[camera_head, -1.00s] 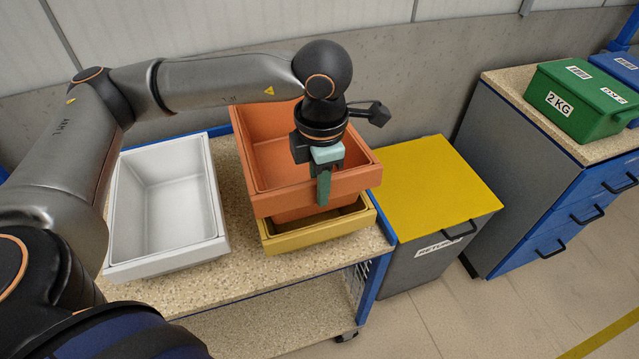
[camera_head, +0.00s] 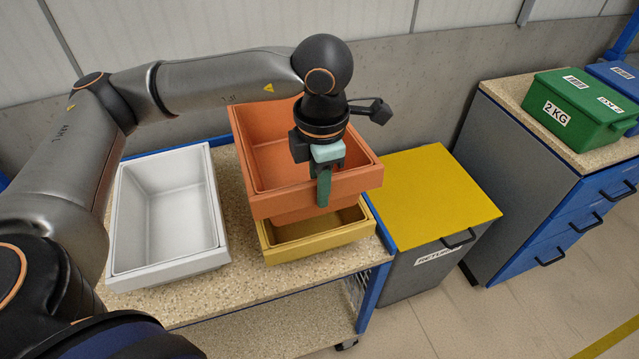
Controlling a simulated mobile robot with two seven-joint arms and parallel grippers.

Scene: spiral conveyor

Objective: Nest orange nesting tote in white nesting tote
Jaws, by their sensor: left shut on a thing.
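The orange tote (camera_head: 276,204) is above the yellow tote, its near wall gripped by my left gripper (camera_head: 323,188). The gripper is shut on that wall near the right front corner, with one finger outside it. The orange tote is raised, and the yellow tote's inside shows below it. The white tote (camera_head: 168,268) stands upright and empty on the speckled table to the left. My right gripper is not in view.
The yellow tote (camera_head: 318,245) sits on the table (camera_head: 240,282) under the orange one. A yellow-lidded returns bin (camera_head: 430,195) stands right of the table. A green 2 KG box (camera_head: 580,105) and a blue box (camera_head: 618,75) sit on a cabinet at far right. A wall runs behind.

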